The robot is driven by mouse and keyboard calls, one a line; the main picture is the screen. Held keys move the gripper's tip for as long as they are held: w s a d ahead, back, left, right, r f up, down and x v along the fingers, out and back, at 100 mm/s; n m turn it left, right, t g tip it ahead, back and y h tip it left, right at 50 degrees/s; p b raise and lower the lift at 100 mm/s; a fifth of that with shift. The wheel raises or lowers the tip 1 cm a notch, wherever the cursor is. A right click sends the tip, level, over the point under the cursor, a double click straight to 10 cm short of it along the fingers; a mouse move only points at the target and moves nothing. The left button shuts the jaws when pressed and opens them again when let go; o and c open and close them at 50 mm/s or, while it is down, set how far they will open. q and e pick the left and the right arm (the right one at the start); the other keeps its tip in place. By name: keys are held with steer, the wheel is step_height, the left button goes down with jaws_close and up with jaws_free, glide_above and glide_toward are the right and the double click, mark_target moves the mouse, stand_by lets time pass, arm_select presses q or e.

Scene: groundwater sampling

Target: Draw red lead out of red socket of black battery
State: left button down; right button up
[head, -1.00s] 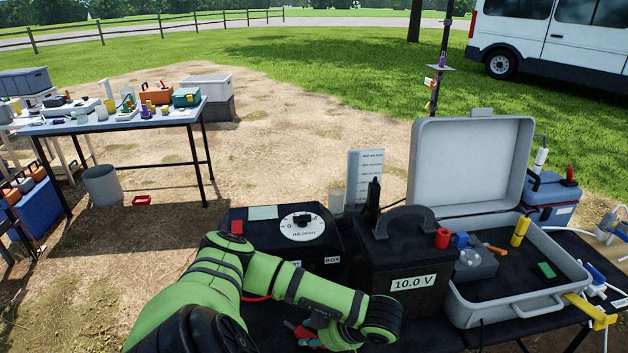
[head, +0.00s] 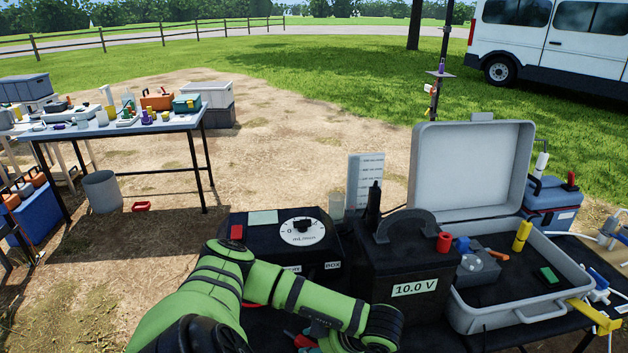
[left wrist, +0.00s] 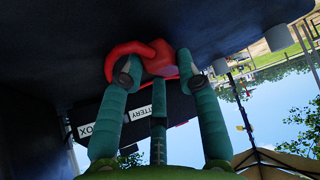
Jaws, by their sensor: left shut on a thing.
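The black battery (head: 405,270) stands on the dark table and carries a 10.0 V label. A red cylinder, seemingly its red socket (head: 444,242), is on its top right, with no plug visible in it. A black plug (head: 373,205) stands upright at its top left. My left gripper (left wrist: 157,66) is shut on the red lead (left wrist: 150,50), whose bent red part shows between the teal fingertips. In the head view the gripper is low in front of the battery, mostly hidden behind my arm; a bit of red (head: 304,341) shows there. My right gripper is not in view.
A black control box (head: 332,250) with a white dial stands left of the battery. An open grey case (head: 490,316) with several items is close on the right. A measuring cylinder and scale board (head: 366,180) stand behind. Another table (head: 105,130) is far left.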

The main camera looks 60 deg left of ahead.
arm_select(q)
steer(key=shift+s+d+f+b, duration=0.25)
steer(key=shift+f+b, duration=0.15)
steer(key=shift+f, duration=0.15)
steer(key=shift+s+d+f, duration=0.1)
steer(key=shift+d+f, duration=0.05)
steer(key=shift+f, duration=0.05)
steer(key=c, duration=0.8)
jaws_free()
steer(key=shift+w+a+f, duration=0.25)
steer(key=shift+a+f, duration=0.05)
steer(key=shift+a, duration=0.05)
steer(key=shift+r, duration=0.2)
steer(key=shift+r, duration=0.1)
